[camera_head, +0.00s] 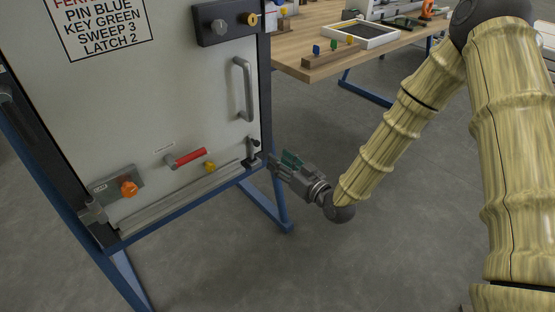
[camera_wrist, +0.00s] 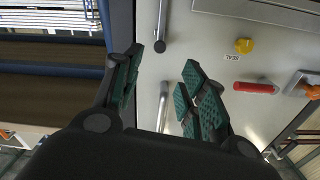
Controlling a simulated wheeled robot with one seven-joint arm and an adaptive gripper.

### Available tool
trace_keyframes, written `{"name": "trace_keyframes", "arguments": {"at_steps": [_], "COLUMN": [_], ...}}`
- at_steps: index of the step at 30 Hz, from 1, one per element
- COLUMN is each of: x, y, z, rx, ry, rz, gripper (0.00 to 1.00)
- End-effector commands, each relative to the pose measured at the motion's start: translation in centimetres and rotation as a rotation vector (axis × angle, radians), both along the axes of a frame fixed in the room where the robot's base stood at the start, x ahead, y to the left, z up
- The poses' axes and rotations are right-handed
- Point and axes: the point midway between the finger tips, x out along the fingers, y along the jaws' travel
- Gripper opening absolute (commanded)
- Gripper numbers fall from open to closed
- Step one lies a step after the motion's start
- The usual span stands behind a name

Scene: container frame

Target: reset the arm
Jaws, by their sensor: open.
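My gripper (camera_head: 284,164) is at the lower right edge of the white container panel (camera_head: 150,110), on the end of my outstretched arm. A grey bar handle (camera_head: 244,88) stands on the panel above and left of the gripper. Whether the fingertips touch the panel edge or a small dark latch (camera_head: 253,148) cannot be told.
The panel carries a red handle (camera_head: 186,158), a yellow knob (camera_head: 209,167) and an orange knob (camera_head: 128,188). A blue frame leg (camera_head: 277,200) stands below the gripper. A wooden table (camera_head: 300,67) with colored keys and a tray is behind. The grey floor below is open.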

Motion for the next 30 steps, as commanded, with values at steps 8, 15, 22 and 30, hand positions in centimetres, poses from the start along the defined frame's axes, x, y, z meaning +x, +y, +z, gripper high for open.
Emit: {"name": "trace_keyframes", "arguments": {"at_steps": [8,15,22,30], "x": [0.0,-0.9,-6.6,-17.1], "y": [0.0,-0.2,-1.9,-5.8], "z": [0.0,-2.3,-12.3,-23.0], "rx": [0.0,-0.024,-0.141,-0.301], "ry": [0.0,0.06,0.356,0.75], "rz": [0.0,-0.009,-0.058,-0.138], "gripper": [0.42,0.42,0.42,0.42]}}
